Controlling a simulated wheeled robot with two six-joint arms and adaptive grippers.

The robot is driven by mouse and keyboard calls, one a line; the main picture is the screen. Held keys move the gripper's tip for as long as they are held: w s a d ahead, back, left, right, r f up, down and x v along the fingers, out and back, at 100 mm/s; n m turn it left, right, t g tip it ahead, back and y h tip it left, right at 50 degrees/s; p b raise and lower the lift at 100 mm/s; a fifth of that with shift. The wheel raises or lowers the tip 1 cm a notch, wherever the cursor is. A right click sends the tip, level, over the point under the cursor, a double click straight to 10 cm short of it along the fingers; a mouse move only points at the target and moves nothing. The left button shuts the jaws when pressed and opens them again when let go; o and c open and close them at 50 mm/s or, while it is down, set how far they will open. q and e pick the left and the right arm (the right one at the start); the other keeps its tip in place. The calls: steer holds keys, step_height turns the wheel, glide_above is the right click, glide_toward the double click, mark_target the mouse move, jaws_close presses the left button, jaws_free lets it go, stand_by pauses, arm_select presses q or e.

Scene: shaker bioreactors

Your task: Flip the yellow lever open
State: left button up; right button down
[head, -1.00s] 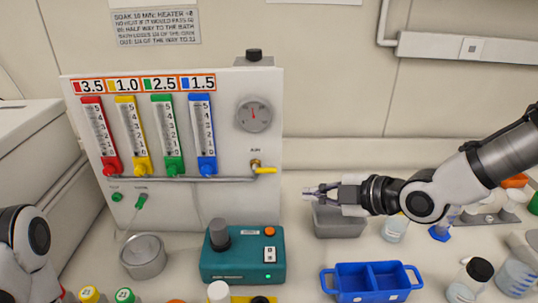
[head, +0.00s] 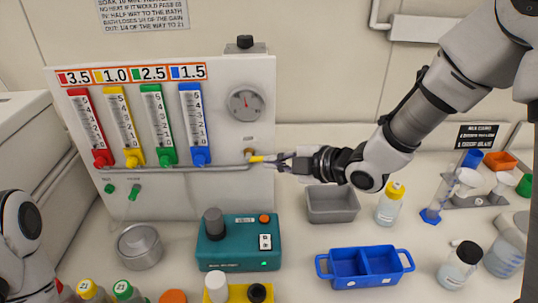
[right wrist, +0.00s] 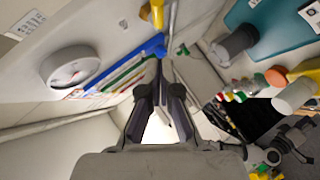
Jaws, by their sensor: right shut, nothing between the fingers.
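The yellow lever (head: 257,159) sits on a brass valve at the right end of the grey pipe on the white panel and points right. My right gripper (head: 274,161) is shut and empty, with its fingertips at the lever's free end. I cannot tell whether they touch. In the right wrist view, a yellow piece that looks like the lever (right wrist: 152,14) lies beyond the closed fingertips (right wrist: 160,68). My left arm shows at the left edge of the head view, but its gripper is out of view.
The panel (head: 225,205) carries several coloured flow tubes and a round gauge (head: 246,103) above the lever. Below stand a teal control box (head: 238,258), a grey bin (head: 333,204) and a blue two-part tray (head: 365,281). Bottles and a rack stand at right.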

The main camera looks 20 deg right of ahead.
mark_target(257, 159)
steer(key=w+f, duration=0.1)
steer(key=w+p, duration=0.1)
steer(key=w, duration=0.1)
steer(key=w+f+p, duration=0.1)
steer(key=shift+w+d+f, duration=0.1)
steer(key=shift+w+f, duration=0.2)
steer(key=shift+f, duration=0.05)
steer(key=shift+d+f, duration=0.15)
steer(key=shift+a, duration=0.2)
